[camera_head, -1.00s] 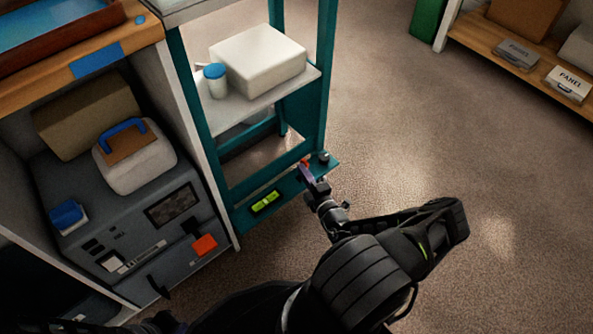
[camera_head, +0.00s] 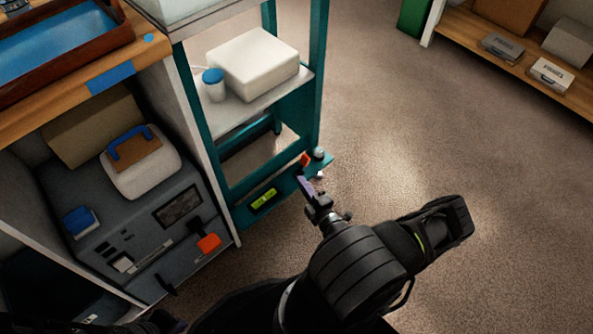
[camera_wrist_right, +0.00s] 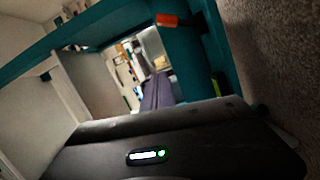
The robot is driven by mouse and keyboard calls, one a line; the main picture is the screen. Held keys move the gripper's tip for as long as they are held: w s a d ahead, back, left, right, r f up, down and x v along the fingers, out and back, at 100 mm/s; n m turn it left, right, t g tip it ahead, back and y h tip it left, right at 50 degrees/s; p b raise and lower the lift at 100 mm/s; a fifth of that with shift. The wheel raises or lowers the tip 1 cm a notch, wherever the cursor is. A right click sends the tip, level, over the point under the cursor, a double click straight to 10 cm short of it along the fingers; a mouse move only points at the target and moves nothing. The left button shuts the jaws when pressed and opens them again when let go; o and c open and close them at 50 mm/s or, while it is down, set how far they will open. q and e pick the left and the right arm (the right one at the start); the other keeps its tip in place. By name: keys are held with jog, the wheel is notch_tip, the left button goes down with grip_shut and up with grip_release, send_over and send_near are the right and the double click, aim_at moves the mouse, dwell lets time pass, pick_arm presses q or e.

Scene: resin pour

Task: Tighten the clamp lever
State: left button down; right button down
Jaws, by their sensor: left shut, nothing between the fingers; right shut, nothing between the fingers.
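The clamp lever, a small red-orange piece (camera_head: 305,160), is at the front right corner of the teal frame's low ledge (camera_head: 285,186). It also shows as an orange block at the top of the right wrist view (camera_wrist_right: 167,20). My right gripper (camera_head: 306,182) is shut and empty, just in front of and below the lever in the head view; a gap seems to separate them. Its greyish-purple fingers show in the right wrist view (camera_wrist_right: 157,92). My left arm is a dark shape along the bottom left edge of the head view; its fingers are hardly distinguishable.
A yellow-green level (camera_head: 263,199) lies on the ledge, left of my right gripper. A small round knob (camera_head: 319,153) is beside the lever. A white box (camera_head: 253,64) and a blue-capped jar (camera_head: 214,85) stand on the shelf above. The floor to the right is clear.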

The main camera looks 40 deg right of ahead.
jog(key=shift+v, duration=1.75)
jog(key=shift+r, duration=0.15)
